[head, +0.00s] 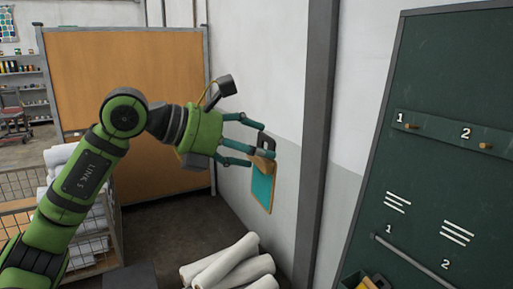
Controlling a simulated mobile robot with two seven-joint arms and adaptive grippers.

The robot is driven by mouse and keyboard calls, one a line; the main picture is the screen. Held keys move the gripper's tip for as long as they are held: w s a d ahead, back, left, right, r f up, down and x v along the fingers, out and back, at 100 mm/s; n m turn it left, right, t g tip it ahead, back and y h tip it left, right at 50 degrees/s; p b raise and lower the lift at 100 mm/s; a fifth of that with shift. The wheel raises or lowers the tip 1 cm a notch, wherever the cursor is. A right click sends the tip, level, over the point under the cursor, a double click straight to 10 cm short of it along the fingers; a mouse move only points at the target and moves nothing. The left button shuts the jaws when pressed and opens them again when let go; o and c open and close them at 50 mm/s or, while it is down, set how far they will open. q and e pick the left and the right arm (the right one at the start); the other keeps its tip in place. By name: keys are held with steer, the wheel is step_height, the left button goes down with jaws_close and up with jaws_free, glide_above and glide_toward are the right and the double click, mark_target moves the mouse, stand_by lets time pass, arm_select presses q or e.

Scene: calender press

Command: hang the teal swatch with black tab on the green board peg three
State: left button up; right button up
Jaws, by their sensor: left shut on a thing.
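A teal swatch (263,186) with a tan edge and a black tab (266,141) at its top hangs from my left gripper (262,146). The gripper is shut on it, in the air in front of the pale wall. The green board (448,105) stands at the right, well apart from the swatch. Its rail carries peg one (411,126) and peg two (485,146), with the numbers beside them; both pegs look bare. Peg three is not in view; the board runs out of the picture on the right. My right gripper is not in view.
A dark post (317,130) stands between the swatch and the board. White rolls (235,265) lie on the floor below the swatch. A wire cage (105,235) with more rolls is at left, before an orange panel (125,100). A lower bar (410,258) crosses the board.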

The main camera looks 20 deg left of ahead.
arm_select(q)
steer(key=shift+f+b+v, duration=0.15)
steer(key=shift+b+v, duration=0.05)
steer(key=shift+v, duration=0.6)
steer(key=shift+f+b+v, duration=0.15)
steer(key=shift+b+v, duration=0.05)
steer(key=shift+v, duration=0.55)
steer(key=shift+s, duration=0.15)
steer(key=s+a+b, duration=0.1)
steer(key=s+a, duration=0.1)
steer(key=s+a+b, duration=0.1)
steer(key=s+a, duration=0.1)
steer(key=shift+s, duration=0.25)
steer(key=shift+d, duration=0.1)
stand_by(1.0)
